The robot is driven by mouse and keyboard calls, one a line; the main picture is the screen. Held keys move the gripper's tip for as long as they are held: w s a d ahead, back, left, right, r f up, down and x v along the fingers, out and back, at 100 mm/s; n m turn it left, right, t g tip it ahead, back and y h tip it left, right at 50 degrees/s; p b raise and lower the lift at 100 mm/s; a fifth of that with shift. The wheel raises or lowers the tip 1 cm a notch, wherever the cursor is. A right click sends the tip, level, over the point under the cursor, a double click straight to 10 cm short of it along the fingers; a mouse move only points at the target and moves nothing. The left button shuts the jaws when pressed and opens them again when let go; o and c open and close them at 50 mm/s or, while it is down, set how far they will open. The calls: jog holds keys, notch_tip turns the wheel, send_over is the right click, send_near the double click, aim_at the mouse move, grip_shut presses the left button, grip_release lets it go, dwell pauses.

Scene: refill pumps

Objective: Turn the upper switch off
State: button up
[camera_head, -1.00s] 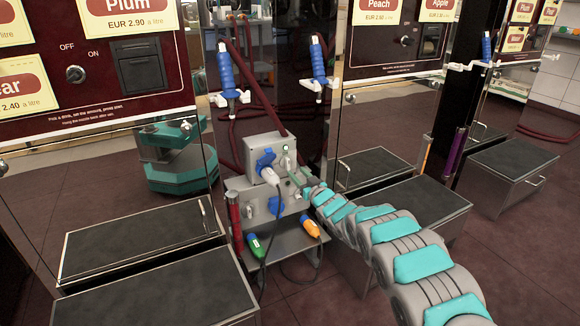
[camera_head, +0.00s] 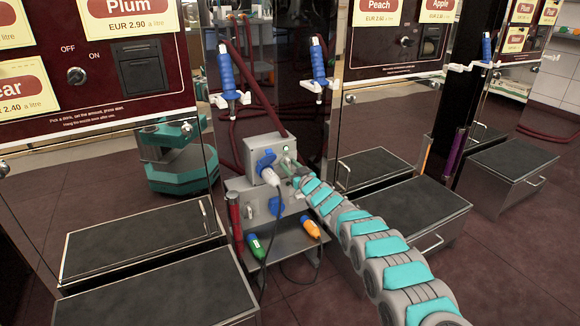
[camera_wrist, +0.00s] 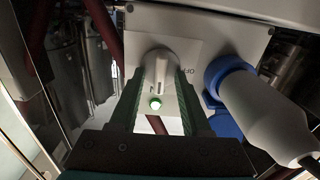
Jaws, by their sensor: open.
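The upper switch (camera_wrist: 159,67) is a pale grey rotary knob on the upper grey box (camera_head: 262,146). In the wrist view its raised grip points roughly up and down the picture. A lit green lamp (camera_wrist: 155,103) shows beside it, and part of an OFF label is visible to its right. My gripper (camera_wrist: 161,78) is open, with one dark green finger on each side of the knob. I cannot tell whether the fingers touch it. In the head view my gripper (camera_head: 291,168) is at the box front and hides the knob.
A blue and white plug (camera_wrist: 242,100) sits in the box right of the knob in the wrist view. A lower box (camera_head: 249,205) with a blue socket is below, above a shelf with a green (camera_head: 257,247) and an orange connector (camera_head: 310,227). Dark red hoses run behind.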

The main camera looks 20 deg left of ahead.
jog(key=shift+w+a, duration=0.1)
grip_shut()
dwell(0.4)
